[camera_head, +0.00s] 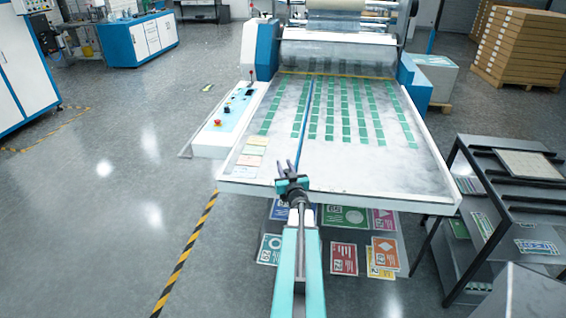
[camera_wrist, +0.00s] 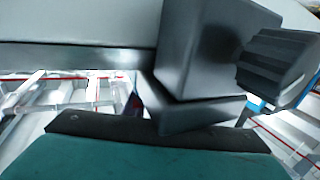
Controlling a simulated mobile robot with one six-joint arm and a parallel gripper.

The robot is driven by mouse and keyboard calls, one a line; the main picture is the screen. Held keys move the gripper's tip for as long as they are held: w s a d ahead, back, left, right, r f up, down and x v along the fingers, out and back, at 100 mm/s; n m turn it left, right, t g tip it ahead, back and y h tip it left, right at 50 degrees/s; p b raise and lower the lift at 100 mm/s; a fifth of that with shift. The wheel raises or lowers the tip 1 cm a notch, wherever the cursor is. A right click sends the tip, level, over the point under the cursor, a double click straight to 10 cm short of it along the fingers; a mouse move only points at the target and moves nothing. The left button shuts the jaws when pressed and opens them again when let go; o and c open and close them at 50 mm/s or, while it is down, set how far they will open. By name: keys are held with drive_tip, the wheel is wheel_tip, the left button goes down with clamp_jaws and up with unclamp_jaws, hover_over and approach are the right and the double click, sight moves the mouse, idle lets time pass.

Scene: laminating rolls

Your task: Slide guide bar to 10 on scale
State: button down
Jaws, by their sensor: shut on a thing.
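The guide bar (camera_head: 306,125) is a thin blue bar running up the white feed table (camera_head: 340,180), left of its middle. My gripper (camera_head: 293,168) is at the bar's near end, by the front edge of the table. In the wrist view, a dark grey block (camera_wrist: 190,50) with a ridged knob (camera_wrist: 277,68) stands right above my teal jaw, close against it. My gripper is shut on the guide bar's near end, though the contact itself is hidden. Thin red lines show on pale surfaces in the wrist view, but no scale numbers can be read.
Rows of green rectangles lie on the table. A control panel (camera_head: 225,122) with a red button runs along its left side. A dark shelf rack (camera_head: 480,175) stands close on the right. Colourful printed sheets (camera_head: 343,258) lie below the front edge. Floor at left is clear.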

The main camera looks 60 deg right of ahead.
drive_tip(key=shift+s+d+r, duration=0.15)
drive_tip(key=c, duration=1.5)
unclamp_jaws()
drive_tip(key=shift+c, duration=0.2)
drive_tip(key=shift+o, duration=0.3)
drive_tip(key=shift+w, duration=0.25)
drive_tip(key=shift+s+a, duration=0.15)
drive_tip(key=shift+a, duration=0.05)
drive_tip(key=shift+b+v, duration=1.4)
drive_tip(key=shift+v, duration=2.9)
drive_tip(key=p+v, duration=0.1)
drive_tip(key=v, duration=0.1)
drive_tip(key=shift+s+a, duration=0.2)
drive_tip(key=shift+a, duration=0.05)
drive_tip(key=p+v, duration=0.2)
drive_tip(key=p, duration=0.2)
drive_tip(key=shift+s+p, duration=0.1)
drive_tip(key=shift+p, duration=0.3)
